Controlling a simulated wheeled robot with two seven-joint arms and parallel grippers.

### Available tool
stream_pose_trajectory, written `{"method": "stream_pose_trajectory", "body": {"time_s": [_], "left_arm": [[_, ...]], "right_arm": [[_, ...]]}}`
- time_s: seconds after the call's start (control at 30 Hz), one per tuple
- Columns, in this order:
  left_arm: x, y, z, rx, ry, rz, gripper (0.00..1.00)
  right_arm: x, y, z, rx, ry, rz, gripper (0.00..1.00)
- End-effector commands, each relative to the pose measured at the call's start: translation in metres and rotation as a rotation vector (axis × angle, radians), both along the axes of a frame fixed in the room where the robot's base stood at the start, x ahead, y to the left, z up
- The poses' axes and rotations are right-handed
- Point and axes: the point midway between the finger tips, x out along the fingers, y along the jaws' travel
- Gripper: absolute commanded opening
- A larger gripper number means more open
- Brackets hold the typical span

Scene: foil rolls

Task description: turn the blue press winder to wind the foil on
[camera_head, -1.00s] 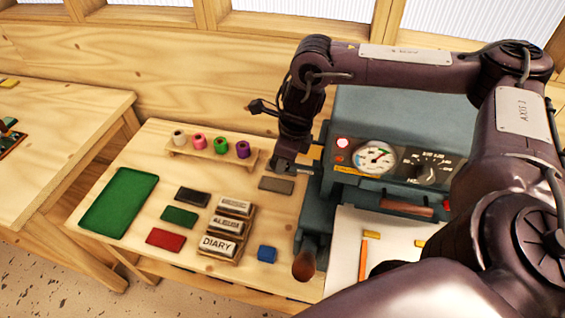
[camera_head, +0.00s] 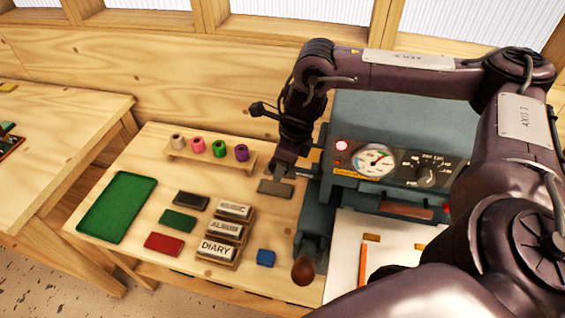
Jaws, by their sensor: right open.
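The blue-grey press (camera_head: 385,110) stands at the right of the table, with a round gauge (camera_head: 374,161), a black dial (camera_head: 428,173) and a lit lamp on its front. My right gripper (camera_head: 276,178) is open and points down beside the press's left side, above or close to a flat grey plate (camera_head: 275,188). I cannot tell whether it touches anything. I cannot clearly pick out the winder; my gripper and wrist cover part of the press's left side. Foil rolls in white, pink, green and purple (camera_head: 241,152) stand on a wooden rack (camera_head: 208,158). My left gripper is out of view.
A green tray (camera_head: 117,207) lies at the left. Dark, green and red blocks lie beside a wooden holder with lettered pieces, including DIARY (camera_head: 217,249). A small blue block (camera_head: 265,257) is near the press's brown lever knob (camera_head: 303,270). My right arm covers the right side.

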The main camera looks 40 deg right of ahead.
Motion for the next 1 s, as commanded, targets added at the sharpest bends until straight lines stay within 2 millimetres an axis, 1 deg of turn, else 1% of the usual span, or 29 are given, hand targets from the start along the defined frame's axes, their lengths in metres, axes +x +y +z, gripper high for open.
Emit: {"method": "stream_pose_trajectory", "body": {"time_s": [0.07,0.17,0.37,0.4,0.5,0.63,1.0], "left_arm": [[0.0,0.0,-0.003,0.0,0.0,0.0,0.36],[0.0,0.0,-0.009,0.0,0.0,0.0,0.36],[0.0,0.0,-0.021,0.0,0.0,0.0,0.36],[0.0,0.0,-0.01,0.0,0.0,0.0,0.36],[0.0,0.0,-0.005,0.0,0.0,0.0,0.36],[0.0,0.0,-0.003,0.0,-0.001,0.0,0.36],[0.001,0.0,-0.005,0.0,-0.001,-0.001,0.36]], "right_arm": [[0.0,-0.001,0.004,0.001,-0.002,0.0,0.44],[-0.002,-0.003,0.016,0.002,-0.005,0.0,0.44],[-0.008,-0.008,0.05,0.0,-0.005,-0.001,0.44],[-0.009,-0.009,0.063,0.0,-0.004,-0.001,0.44],[-0.012,-0.011,0.072,0.0,-0.001,0.0,0.44],[-0.013,-0.012,0.076,-0.001,0.0,-0.001,0.44],[-0.011,-0.01,0.074,0.003,-0.001,-0.006,0.44]]}}
